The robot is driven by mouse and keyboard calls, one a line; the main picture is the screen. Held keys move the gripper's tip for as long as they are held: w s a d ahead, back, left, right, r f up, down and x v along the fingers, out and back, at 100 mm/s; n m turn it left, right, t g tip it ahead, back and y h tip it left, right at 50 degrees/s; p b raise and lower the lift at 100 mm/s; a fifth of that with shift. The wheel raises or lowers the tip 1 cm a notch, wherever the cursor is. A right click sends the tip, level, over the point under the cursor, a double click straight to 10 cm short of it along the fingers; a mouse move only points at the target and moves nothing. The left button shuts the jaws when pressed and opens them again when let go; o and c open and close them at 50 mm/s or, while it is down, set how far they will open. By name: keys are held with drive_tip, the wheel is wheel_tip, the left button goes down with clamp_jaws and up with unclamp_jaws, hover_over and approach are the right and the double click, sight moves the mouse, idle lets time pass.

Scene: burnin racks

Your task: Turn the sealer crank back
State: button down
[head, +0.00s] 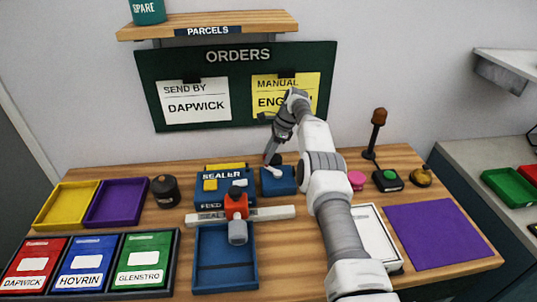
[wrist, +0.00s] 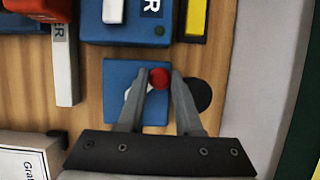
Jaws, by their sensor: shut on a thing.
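The sealer crank is a white arm (head: 272,171) with a red knob (wrist: 159,78), on a small blue box (head: 283,186) right of the blue sealer (head: 209,196). The blue box also shows in the wrist view (wrist: 117,77). My gripper (head: 268,160) reaches down at the crank from behind. In the wrist view, its two fingers (wrist: 160,75) are closed on the red knob, one on each side. The fingers partly hide the white crank arm.
A black round piece (wrist: 201,95) lies beside the fingers. A long white bar (head: 270,213) and an orange-red part (head: 235,204) stand in front of the sealer. A blue tray (head: 225,280) is nearer. The wall with the orders board (head: 238,88) is close behind.

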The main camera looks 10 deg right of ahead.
idle(0.5)
drive_tip(key=c, duration=0.6)
unclamp_jaws()
drive_tip(key=p+v, duration=0.6)
drive_tip(key=v, duration=0.6)
